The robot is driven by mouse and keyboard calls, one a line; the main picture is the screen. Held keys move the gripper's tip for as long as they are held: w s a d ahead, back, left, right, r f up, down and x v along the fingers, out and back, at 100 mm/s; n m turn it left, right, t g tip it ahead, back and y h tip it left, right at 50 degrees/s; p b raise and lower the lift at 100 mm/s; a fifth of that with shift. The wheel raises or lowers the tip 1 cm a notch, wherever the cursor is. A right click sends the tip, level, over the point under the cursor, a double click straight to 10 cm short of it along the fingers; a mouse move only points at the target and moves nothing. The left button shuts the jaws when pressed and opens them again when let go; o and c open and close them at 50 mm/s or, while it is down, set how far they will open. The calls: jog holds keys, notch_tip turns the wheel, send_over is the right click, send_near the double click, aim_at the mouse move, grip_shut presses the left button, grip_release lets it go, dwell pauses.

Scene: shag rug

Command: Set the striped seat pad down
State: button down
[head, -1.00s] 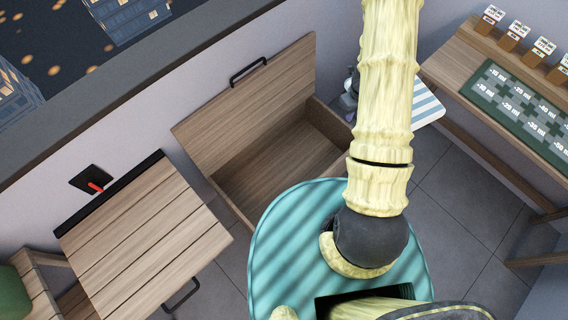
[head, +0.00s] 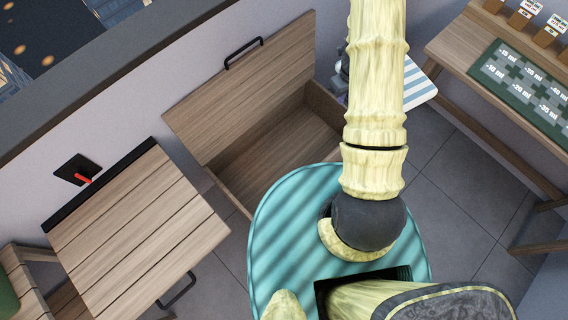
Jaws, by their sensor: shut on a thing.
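The striped seat pad (head: 419,86), with white and blue-grey bands, shows in the head view just right of my arm, between the open wooden chest and the right-hand table. My arm covers its left part. A small dark grey part of my gripper (head: 341,80) shows at the left side of my arm, level with the pad. The fingertips are hidden behind the arm. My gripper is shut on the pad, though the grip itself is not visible. I cannot tell whether the pad touches anything below it.
The wooden chest (head: 238,170) stands open with its lid (head: 245,85) raised and its inside empty where visible. A slatted wooden top (head: 140,235) is at left, beside a red switch (head: 84,179). A wooden table (head: 455,50) with a green mat stands right. Grey floor lies clear between.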

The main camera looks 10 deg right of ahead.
jog(key=w+a+f+n+b, duration=0.1)
jog(key=a+f+b, duration=0.5)
jog(key=f+b, duration=1.1)
jog(key=w+a+f+n+b, duration=0.1)
jog(key=w+a+f+b, duration=0.2)
jog(key=f+b, duration=1.4)
jog(key=w+a+f+n+b, duration=0.1)
jog(key=w+a+f+b, duration=0.1)
jog(key=a+f+b, duration=0.9)
notch_tip(320, 180, down, 6)
jog(key=b, duration=0.6)
jog(key=shift+a+b, duration=0.25)
jog(key=shift+b, duration=0.05)
jog(key=shift+w, duration=0.1)
notch_tip(320, 180, down, 6)
jog(key=b, duration=0.4)
jog(key=shift+f, duration=0.15)
